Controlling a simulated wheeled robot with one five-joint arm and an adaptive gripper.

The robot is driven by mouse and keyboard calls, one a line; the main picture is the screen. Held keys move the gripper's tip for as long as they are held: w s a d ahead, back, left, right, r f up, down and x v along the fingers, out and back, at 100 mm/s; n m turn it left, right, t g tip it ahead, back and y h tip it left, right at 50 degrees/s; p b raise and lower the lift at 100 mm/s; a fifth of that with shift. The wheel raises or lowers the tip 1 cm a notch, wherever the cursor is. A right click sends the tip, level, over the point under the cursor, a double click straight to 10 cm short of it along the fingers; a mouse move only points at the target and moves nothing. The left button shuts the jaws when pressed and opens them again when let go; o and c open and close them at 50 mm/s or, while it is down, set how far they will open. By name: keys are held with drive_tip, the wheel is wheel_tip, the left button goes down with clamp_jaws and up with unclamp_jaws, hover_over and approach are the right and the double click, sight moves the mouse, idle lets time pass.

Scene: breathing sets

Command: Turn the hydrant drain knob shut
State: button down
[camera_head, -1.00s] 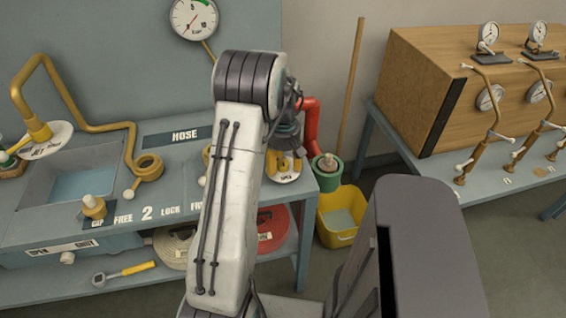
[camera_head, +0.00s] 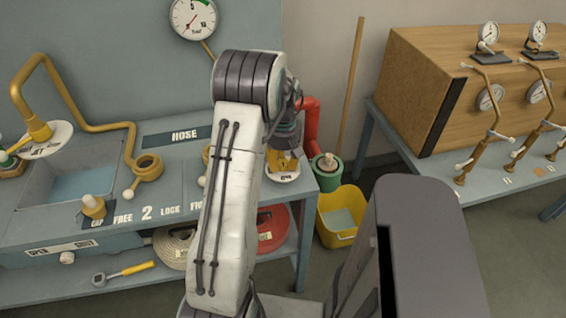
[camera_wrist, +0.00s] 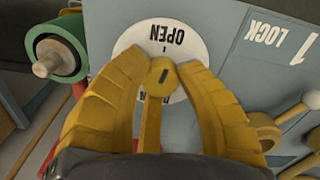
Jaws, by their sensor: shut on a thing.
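The yellow drain knob (camera_wrist: 158,78) stands on a round white dial plate (camera_wrist: 133,40) with the word OPEN, upside down in the wrist view. A second word on the plate is mostly hidden. The knob's long lever points toward the bottom of the wrist view, with a dark mark on its round head. My gripper (camera_wrist: 161,64) has its yellow fingers on both sides of the knob and is shut on it. In the head view, my gripper (camera_head: 283,160) is partly hidden behind my arm, above the dial plate's edge (camera_head: 288,178).
A red pipe (camera_head: 311,122) with a green cap (camera_head: 327,172) stands just right of the plate. A yellow bucket (camera_head: 342,215) is on the floor. To the left are a sink (camera_head: 80,183) and brass fittings. A wooden cabinet (camera_head: 440,80) stands on the right table.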

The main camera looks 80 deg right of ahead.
drive_tip(key=m, duration=0.4)
drive_tip(key=shift+f+b, duration=0.1)
drive_tip(key=shift+b, duration=0.25)
drive_tip(key=m, duration=0.3)
drive_tip(key=shift+m, duration=0.4)
drive_tip(key=m+b, duration=0.1)
drive_tip(key=m, duration=0.3)
drive_tip(key=shift+m, duration=2.1)
drive_tip(key=c, duration=0.8)
unclamp_jaws()
